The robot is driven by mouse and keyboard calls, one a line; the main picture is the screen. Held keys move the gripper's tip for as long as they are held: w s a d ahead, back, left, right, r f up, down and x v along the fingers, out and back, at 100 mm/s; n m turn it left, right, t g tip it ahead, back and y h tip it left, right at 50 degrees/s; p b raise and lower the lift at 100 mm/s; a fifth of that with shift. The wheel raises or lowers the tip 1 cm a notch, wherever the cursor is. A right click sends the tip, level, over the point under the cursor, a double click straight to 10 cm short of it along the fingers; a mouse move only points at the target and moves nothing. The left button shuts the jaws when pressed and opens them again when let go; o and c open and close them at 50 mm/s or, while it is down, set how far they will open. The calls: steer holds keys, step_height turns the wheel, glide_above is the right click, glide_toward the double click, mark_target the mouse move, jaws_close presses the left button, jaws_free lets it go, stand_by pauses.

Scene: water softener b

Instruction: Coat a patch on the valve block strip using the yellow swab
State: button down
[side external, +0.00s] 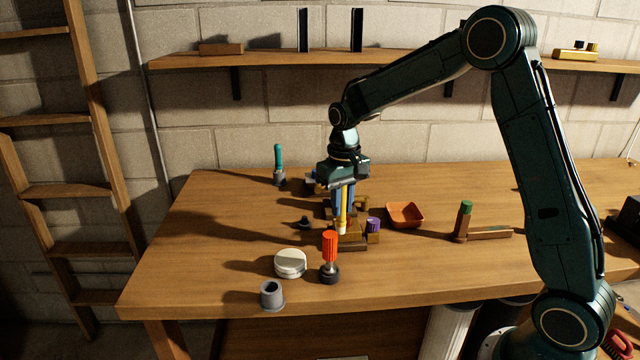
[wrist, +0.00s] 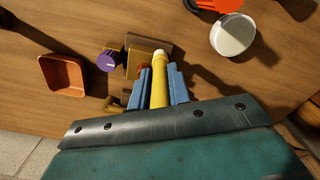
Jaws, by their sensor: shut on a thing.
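My gripper (side external: 343,203) points down over the middle of the table and is shut on the yellow swab (side external: 343,212). In the wrist view the swab (wrist: 159,85) lies between the blue fingers (wrist: 163,88), its pale tip away from the palm. The tip is close above or at the brass valve block (side external: 350,234); I cannot tell whether it touches. The block (wrist: 136,62) has a purple knob (side external: 373,224), also seen in the wrist view (wrist: 107,61). The swab and fingers hide part of the block, and I cannot make out the strip's patch.
An orange tray (side external: 405,223) stands right of the block. In front are an orange-handled tool (side external: 330,248), a round white-topped tin (side external: 290,264) and a grey cup (side external: 271,301). A teal-handled tool (side external: 278,160) stands at the back left. The left tabletop is mostly clear.

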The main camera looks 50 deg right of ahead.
steer(key=shift+r, duration=2.95)
steer(key=shift+r, duration=0.1)
steer(key=shift+r, duration=1.4)
steer(key=n, duration=0.4)
steer(key=shift+f, duration=0.3)
steer(key=n, duration=0.5)
steer(key=shift+f, duration=0.25)
steer(key=shift+f, duration=0.15)
